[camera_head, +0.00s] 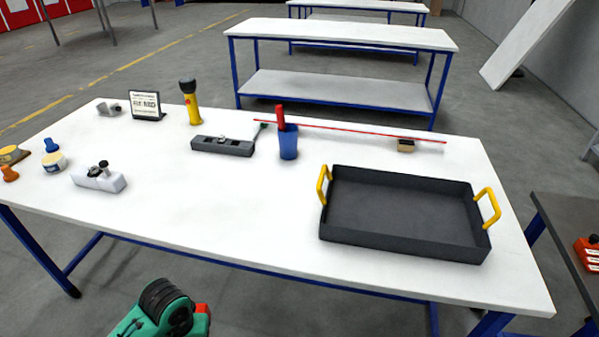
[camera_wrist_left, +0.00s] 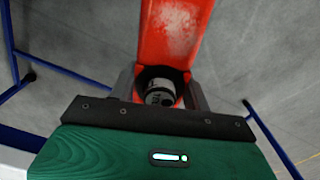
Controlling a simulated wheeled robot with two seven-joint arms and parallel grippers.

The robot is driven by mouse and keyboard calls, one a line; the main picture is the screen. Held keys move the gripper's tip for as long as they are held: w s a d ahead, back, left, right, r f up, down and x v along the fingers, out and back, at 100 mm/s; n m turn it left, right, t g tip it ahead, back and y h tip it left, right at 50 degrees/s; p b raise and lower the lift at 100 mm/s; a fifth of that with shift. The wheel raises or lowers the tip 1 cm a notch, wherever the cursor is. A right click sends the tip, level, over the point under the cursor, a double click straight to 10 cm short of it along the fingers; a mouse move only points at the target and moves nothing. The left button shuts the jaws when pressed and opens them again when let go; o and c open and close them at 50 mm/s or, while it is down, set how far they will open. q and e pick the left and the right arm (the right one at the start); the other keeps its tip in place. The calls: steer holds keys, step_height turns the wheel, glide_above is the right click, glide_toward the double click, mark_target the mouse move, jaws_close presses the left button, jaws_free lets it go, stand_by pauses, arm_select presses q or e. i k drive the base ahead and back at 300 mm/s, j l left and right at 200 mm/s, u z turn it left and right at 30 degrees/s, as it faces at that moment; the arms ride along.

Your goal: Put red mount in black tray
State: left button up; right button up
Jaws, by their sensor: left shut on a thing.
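The black tray (camera_head: 405,245) stands empty on the right part of the white table, with a yellow handle at each end. My left gripper (camera_wrist_left: 162,92) is shut on the red mount (camera_wrist_left: 172,35), which has a worn, pale patch and a dark opening with a metallic part inside. In the head view, my green left arm is low at the bottom, in front of the table's near edge. A small piece of the red mount (camera_head: 203,311) shows beside it; the rest is hidden. My right gripper is not in view.
A blue cup (camera_head: 288,142) with a red item, a grey device (camera_head: 222,146), a yellow flashlight (camera_head: 191,103) and a sign (camera_head: 146,105) stand behind and left of the tray. A white device (camera_head: 99,179) is at left. The table's front middle is clear.

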mark_target(398, 210)
steer(key=k+l, duration=0.1)
steer(key=l, duration=0.45)
steer(key=k+l+z, duration=0.15)
steer(key=l, duration=0.4)
steer(key=k+l, duration=0.1)
steer(key=l, duration=0.45)
steer(key=z, duration=0.05)
